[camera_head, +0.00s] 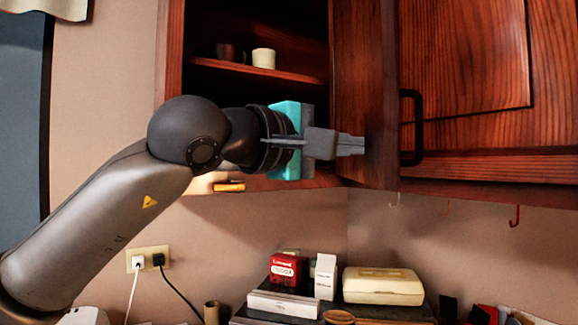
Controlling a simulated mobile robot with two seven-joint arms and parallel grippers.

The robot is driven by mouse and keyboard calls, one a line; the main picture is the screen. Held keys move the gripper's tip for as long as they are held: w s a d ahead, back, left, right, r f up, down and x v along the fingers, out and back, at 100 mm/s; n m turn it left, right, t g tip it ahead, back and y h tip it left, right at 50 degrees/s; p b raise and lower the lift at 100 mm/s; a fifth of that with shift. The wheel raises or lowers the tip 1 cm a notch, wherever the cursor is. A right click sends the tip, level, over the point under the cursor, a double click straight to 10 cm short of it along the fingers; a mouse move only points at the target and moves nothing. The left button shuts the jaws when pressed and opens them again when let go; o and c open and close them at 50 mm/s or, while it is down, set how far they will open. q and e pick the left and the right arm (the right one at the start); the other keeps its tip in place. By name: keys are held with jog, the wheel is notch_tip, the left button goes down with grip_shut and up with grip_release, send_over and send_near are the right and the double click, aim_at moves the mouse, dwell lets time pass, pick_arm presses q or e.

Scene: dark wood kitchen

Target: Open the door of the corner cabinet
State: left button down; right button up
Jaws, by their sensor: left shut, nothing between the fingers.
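The corner cabinet (315,77) is dark reddish wood, and its door (362,60) stands partly open, swung out toward me and seen nearly edge-on. Behind it I see the inside with a shelf (265,70). My left gripper (362,146) is shut and empty, its fingertips at the inner face of the door, in front of the cabinet opening. I cannot tell whether the fingertips touch the door. A dark bar handle (412,127) shows just right of the door's edge. My right gripper is not in view.
A white cup (263,58) and a dark cup (229,52) stand on the shelf. A closed cabinet front (480,60) fills the right. Below are a red box (287,270), a cream case (383,286) and a wall outlet (148,259) with cords. Hooks (515,216) hang under the cabinet.

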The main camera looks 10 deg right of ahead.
pick_arm(q)
jog(key=d, duration=0.3)
jog(key=s+d+b, duration=0.1)
jog(key=d, duration=0.3)
jog(key=shift+s+b, duration=0.2)
jog(key=shift+b, duration=0.1)
jog(key=shift+a, duration=0.1)
